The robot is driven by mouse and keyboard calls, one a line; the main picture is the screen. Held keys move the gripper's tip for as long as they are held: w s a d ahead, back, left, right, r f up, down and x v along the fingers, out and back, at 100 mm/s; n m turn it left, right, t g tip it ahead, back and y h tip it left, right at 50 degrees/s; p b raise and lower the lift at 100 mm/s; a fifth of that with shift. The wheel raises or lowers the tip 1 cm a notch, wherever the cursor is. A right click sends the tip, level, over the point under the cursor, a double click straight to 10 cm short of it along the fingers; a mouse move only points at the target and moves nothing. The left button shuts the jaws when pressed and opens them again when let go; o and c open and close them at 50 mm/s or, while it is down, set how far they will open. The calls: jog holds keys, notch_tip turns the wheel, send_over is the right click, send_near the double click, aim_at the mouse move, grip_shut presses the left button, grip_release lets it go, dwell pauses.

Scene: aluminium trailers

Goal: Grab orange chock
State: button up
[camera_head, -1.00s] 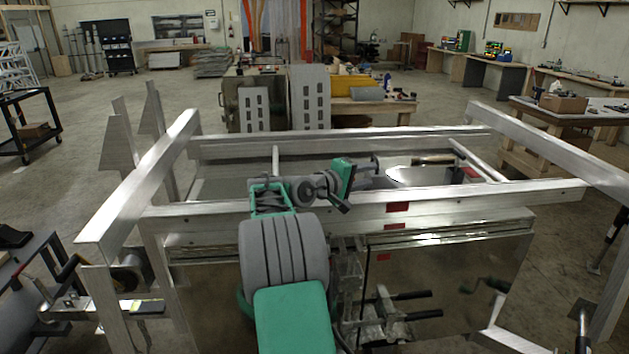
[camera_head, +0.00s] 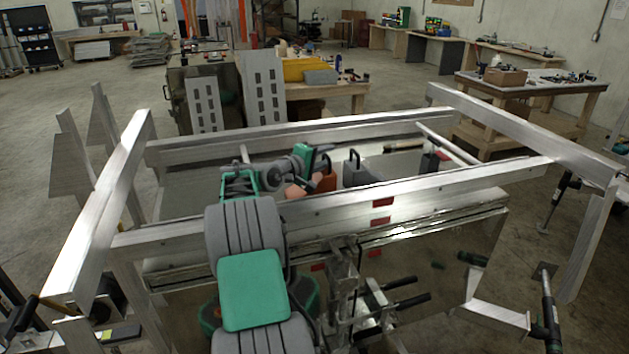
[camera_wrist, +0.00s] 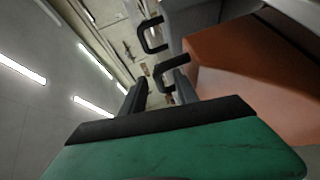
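The orange chock (camera_head: 328,183) shows inside the trailer frame, partly hidden behind my arm. In the wrist view its orange side (camera_wrist: 245,85) fills the right, with a black loop handle (camera_wrist: 170,68) toward the fingers. My gripper (camera_head: 324,150), green with dark fingers, is just above the orange chock in the head view. In the wrist view the two fingers (camera_wrist: 158,94) stand apart, with the handle just beyond or at their tips. I cannot tell whether they touch it. A grey chock (camera_head: 362,174) with a black handle stands to the right of the orange one.
Aluminium rails surround the trailer: a near rail (camera_head: 440,188) under my arm, a far rail (camera_head: 300,132) and a left rail (camera_head: 105,205). Two slotted grey plates (camera_head: 262,88) stand behind. A wooden table (camera_head: 345,90) and a workbench (camera_head: 530,85) are farther back.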

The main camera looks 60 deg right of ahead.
jog(key=shift+s+d, duration=0.1)
jog(key=shift+d, duration=0.25)
jog(key=shift+a, duration=0.1)
jog(key=shift+c, duration=0.2)
grip_shut()
dwell(0.8)
